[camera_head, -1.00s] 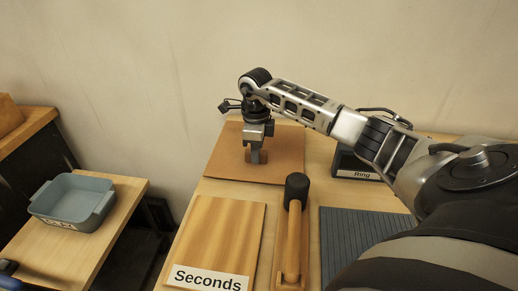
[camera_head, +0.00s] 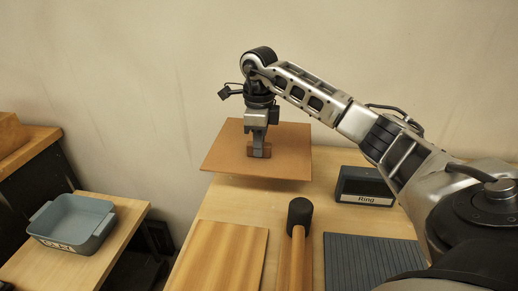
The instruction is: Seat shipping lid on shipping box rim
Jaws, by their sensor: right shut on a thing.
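The shipping lid (camera_head: 225,152) is a flat brown panel with a small block-like handle at its middle. My right gripper (camera_head: 259,147) points down and is shut on that handle. The lid hangs roughly level above the back of the wooden table, with a shadow under its front edge. A brown box-like thing (camera_head: 10,133) stands on the shelf at the far left, cut off by the picture edge. I cannot tell whether it is the shipping box, and no rim shows. My left gripper is not in view.
A wooden board (camera_head: 222,255), a mallet-like tool (camera_head: 298,240) and a ribbed blue-grey mat (camera_head: 370,262) lie in front. A dark box labelled Ring (camera_head: 364,187) stands right. A blue-grey tray (camera_head: 72,222) sits on the lower left table (camera_head: 125,218), across a gap.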

